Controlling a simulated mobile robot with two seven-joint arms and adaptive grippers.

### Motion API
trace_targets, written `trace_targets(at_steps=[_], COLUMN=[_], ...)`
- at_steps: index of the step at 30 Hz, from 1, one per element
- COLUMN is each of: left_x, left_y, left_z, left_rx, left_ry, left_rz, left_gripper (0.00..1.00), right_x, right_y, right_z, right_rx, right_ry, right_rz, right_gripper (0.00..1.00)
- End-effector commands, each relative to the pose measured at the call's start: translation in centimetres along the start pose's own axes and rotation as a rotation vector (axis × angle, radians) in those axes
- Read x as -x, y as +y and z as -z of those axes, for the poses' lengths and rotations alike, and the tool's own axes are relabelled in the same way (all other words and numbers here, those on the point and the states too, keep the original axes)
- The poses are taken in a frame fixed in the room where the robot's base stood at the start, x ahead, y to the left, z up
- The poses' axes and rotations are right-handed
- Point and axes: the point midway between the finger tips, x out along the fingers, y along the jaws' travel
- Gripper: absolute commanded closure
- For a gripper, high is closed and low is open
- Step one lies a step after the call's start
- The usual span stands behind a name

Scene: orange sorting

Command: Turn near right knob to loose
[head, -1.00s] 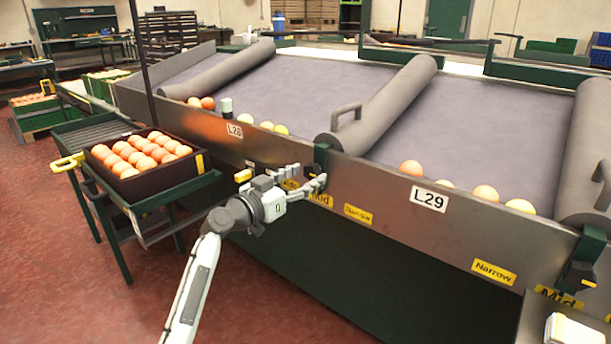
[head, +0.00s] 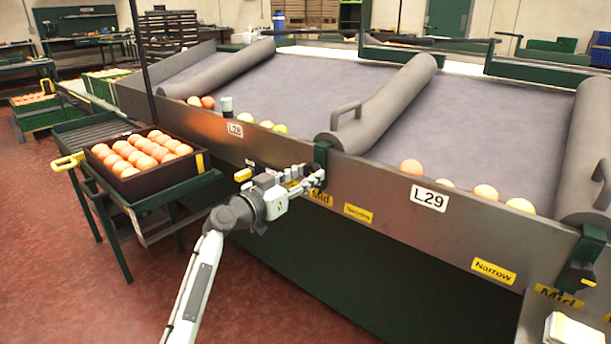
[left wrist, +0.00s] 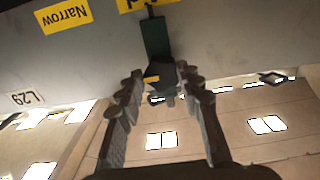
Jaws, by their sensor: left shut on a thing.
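My left gripper (head: 314,178) is at the front wall of the sorting table, below the end of the middle grey roller. It is shut on a dark knob (left wrist: 160,76) on a green bracket (head: 320,155). In the left wrist view the knob, with a small yellow mark, sits between the two fingers. The fingers hide most of it in the head view, and its exact turn angle is hard to read. Yellow labels "Mid" (head: 321,199) and "Narrow" (head: 358,213) are on the wall beside it. Another dark knob (head: 577,274) with a yellow mark is at the far right. My right gripper is not seen.
A dark crate of oranges (head: 124,186) stands on a green stand at the left. Several oranges rest along the table wall near the L29 sign (head: 429,198) and the L28 sign (head: 235,130). The red floor in front is mostly clear.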

Motion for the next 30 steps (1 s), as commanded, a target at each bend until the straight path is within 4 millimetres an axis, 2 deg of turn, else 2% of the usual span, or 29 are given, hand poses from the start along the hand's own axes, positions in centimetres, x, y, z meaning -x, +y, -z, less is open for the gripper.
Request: trace_targets(at_steps=[8,17,21,30], left_x=[0.0,0.0,0.0,0.0], left_y=[0.0,0.0,0.0,-0.1], left_z=[0.0,0.0,0.1,0.1], left_rx=[0.144,0.418,0.551,0.837], left_ry=[-0.002,-0.003,-0.003,-0.004], left_rz=[-0.001,0.0,0.0,0.0], left_gripper=[0.94,0.94,0.94,0.94], right_x=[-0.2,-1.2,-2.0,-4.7], right_y=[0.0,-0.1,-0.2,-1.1], right_z=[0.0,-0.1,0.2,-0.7], right_rx=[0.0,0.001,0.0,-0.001], right_ry=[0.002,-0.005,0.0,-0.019], right_rz=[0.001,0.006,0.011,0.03], right_gripper=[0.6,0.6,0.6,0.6])
